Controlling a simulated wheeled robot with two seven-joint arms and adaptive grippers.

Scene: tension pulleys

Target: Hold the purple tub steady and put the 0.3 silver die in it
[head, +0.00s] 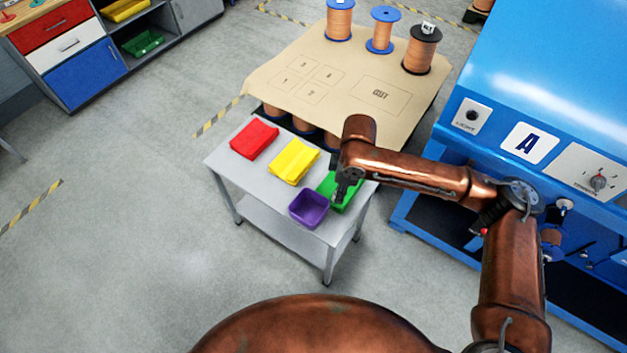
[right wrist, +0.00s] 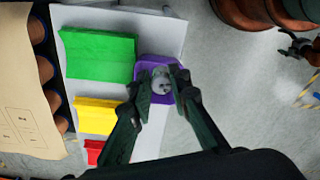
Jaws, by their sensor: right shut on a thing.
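The purple tub (head: 309,208) stands at the front right corner of the small grey table; it also shows in the right wrist view (right wrist: 143,70), partly behind the fingers. My right gripper (head: 340,196) is over the tub's right side in the head view. In the right wrist view its fingers (right wrist: 161,88) are shut on a round silver die (right wrist: 161,80) with small holes, which appears in front of the tub. The die's size mark cannot be read. A dark gripper shape, seemingly my left one (right wrist: 298,46), shows small at the right wrist view's upper right, away from the tub.
A blue machine (head: 560,75) is at the right; wire spools stand on the tan table (head: 325,62).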

